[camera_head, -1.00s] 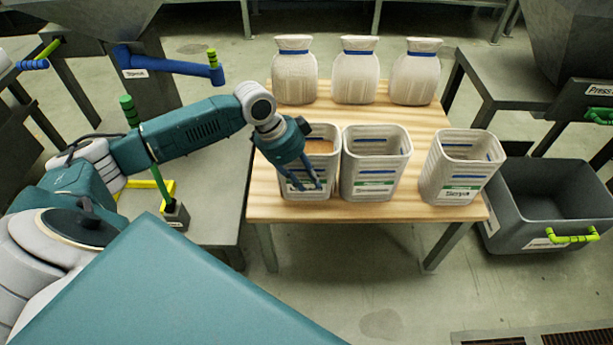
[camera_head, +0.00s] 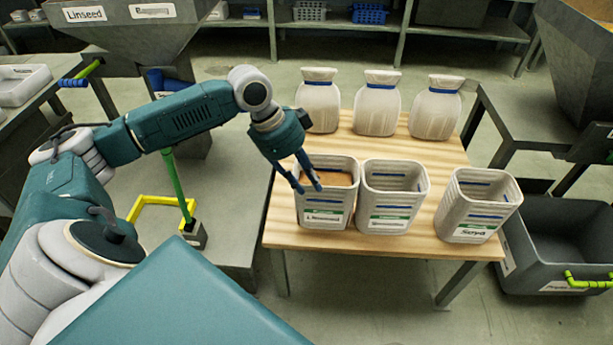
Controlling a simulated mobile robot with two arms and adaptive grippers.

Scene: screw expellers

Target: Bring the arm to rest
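My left arm comes in from the left, and my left gripper (camera_head: 308,188) points down in front of the left bin's opening. Its two dark fingers stand apart with nothing seen between them. The fingertips overlap the left rim of a white bin (camera_head: 325,218) labelled Linseed, which holds brown material. I cannot tell whether they touch the bin. My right gripper is out of view.
An empty-looking middle bin (camera_head: 385,222) and a right bin (camera_head: 478,205) stand on the wooden table (camera_head: 410,249). Several white sacks (camera_head: 377,105) stand behind. A grey crate (camera_head: 560,235) sits right of the table. A green lever (camera_head: 176,185) rises at left.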

